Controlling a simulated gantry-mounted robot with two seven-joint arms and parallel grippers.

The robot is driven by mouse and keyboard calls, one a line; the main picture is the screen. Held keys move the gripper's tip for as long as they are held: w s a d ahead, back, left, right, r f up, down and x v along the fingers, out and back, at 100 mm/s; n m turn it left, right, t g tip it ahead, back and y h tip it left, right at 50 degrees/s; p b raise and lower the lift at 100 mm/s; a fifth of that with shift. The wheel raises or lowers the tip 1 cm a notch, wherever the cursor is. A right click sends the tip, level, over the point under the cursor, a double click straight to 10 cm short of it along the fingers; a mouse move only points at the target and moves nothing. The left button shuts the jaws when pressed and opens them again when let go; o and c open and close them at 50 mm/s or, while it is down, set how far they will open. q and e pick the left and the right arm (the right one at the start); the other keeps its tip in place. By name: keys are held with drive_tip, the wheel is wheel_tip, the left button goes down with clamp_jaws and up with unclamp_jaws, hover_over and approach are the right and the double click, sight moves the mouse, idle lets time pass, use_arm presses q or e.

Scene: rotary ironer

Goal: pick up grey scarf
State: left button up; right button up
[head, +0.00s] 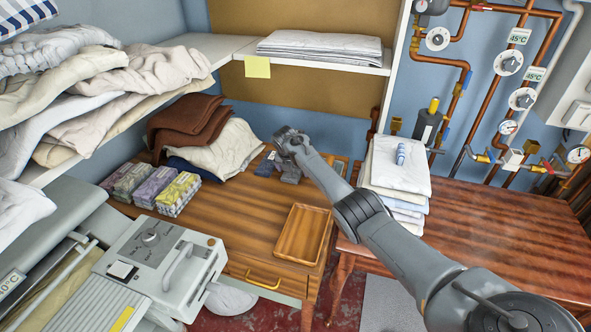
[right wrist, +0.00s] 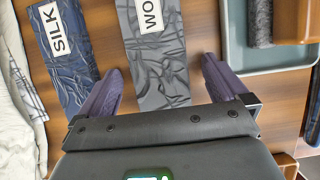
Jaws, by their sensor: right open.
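A grey scarf (right wrist: 158,75) with a white label, partly cut off and starting "WO", lies on the wooden table in the right wrist view. My right gripper (right wrist: 164,68) is open over it, with one purple finger on each side of the scarf and nothing held. A dark blue scarf (right wrist: 65,55) labelled "SILK" lies to the left of the grey one. My left gripper is not in view.
A grey-green tray (right wrist: 238,58) lies to the right of the grey scarf. Cream cloth (head: 225,148) and brown folded cloth (head: 190,118) are left of the gripper. An empty wooden tray (head: 303,235) is in front. A white linen stack (head: 398,165) stands to the right.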

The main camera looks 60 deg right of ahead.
drive_tip(key=c, duration=1.1)
drive_tip(key=shift+r, duration=0.1)
drive_tip(key=shift+c, duration=0.2)
